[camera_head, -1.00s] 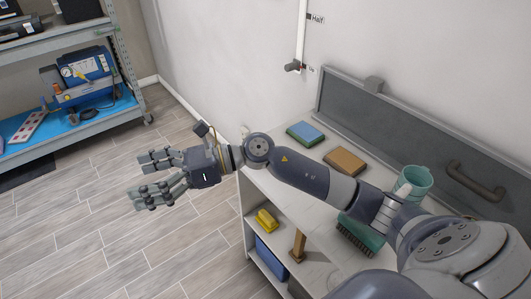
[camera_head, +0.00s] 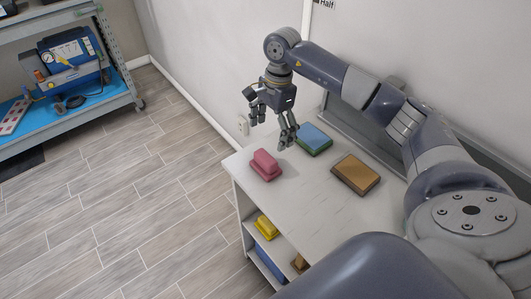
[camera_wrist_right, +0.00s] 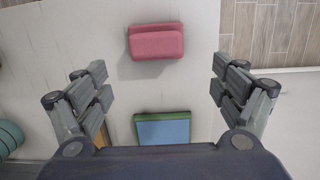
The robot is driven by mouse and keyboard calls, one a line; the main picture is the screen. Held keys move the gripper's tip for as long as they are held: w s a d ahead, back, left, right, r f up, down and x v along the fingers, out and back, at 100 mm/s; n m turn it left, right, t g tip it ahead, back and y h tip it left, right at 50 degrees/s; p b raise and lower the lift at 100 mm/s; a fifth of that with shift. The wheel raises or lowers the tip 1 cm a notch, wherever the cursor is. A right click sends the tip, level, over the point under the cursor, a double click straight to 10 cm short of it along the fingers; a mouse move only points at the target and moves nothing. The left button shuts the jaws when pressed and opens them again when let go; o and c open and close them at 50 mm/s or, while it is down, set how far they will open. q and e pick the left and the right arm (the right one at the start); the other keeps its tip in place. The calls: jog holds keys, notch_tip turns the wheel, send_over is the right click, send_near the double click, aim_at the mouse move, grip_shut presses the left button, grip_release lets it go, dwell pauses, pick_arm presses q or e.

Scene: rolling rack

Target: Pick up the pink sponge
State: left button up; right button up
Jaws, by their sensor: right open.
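The pink sponge (camera_head: 266,165) lies on the white top of the rolling rack (camera_head: 300,215), near its left corner. It also shows in the right wrist view (camera_wrist_right: 156,41), at the top middle, beyond and between the fingers. My right gripper (camera_head: 270,130) is open and empty, pointing down above the far left end of the rack top. It is apart from the sponge, nearer the blue-and-green sponge. My left gripper is in neither view now.
A blue-and-green sponge (camera_head: 314,139) and a brown block (camera_head: 355,174) lie on the rack top. A yellow brush (camera_head: 266,228) sits on the shelf below. A wall stands behind. A blue machine (camera_head: 72,62) is on a separate shelf at left.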

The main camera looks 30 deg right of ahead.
aim_at(266, 156)
jog(key=f, duration=0.1)
jog(key=a+f, duration=0.1)
jog(key=s+f+p, duration=0.1)
jog(key=shift+s+a+f, duration=0.1)
jog(key=shift+a+f, duration=0.1)
jog(key=shift+a, duration=0.05)
jog(key=f+p, duration=0.1)
jog(key=f, duration=0.1)
jog(key=a+f+p, duration=0.1)
jog(key=f, duration=0.1)
jog(key=shift+f, duration=0.45)
jog(key=shift+w+f, duration=0.15)
jog(key=shift+w, duration=0.05)
jog(key=shift+d, duration=0.1)
jog(key=c, duration=1.2)
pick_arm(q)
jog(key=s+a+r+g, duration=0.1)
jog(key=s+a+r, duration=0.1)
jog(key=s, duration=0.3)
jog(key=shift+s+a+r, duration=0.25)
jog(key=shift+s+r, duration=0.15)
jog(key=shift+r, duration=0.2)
